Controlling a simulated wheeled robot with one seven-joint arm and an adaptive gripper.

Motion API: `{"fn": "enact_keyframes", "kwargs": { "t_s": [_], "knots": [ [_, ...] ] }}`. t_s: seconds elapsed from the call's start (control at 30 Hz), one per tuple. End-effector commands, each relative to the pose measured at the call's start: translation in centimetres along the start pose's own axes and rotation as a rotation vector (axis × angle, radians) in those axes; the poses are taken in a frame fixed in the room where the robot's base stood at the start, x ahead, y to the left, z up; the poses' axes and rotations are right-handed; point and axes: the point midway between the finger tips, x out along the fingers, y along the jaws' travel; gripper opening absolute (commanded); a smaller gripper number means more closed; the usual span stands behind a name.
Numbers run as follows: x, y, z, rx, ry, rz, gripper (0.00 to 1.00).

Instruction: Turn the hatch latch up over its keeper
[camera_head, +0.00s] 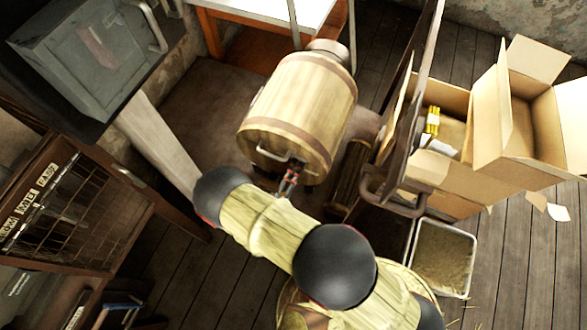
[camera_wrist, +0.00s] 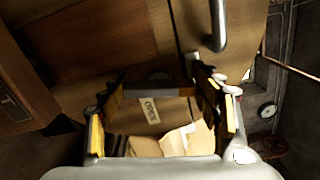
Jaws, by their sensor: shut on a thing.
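A wooden barrel (camera_head: 312,88) lies mid-picture in the head view, with its end face towards my arm. The keeper cannot be made out.
A grey box with a handle (camera_head: 92,58) is at the upper left, above a wire-fronted cabinet (camera_head: 75,215). Open cardboard boxes (camera_head: 520,110) stand at the right. A tray of straw-like stuff (camera_head: 442,258) is at the lower right. A white-topped table (camera_head: 262,12) stands behind the barrel.

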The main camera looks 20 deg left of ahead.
Motion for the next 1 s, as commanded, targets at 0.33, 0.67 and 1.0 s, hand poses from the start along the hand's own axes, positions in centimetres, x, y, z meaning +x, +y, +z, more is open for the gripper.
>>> {"fn": "enact_keyframes", "kwargs": {
  "t_s": [0.33, 0.67, 1.0],
  "knots": [
    [-0.02, 0.10, 0.16, -0.179, -0.003, 0.001, 0.38],
    [-0.02, 0.18, 0.16, -0.228, -0.004, 0.001, 0.38],
    [-0.03, 0.23, 0.13, -0.229, -0.004, 0.002, 0.63]
  ]
}}
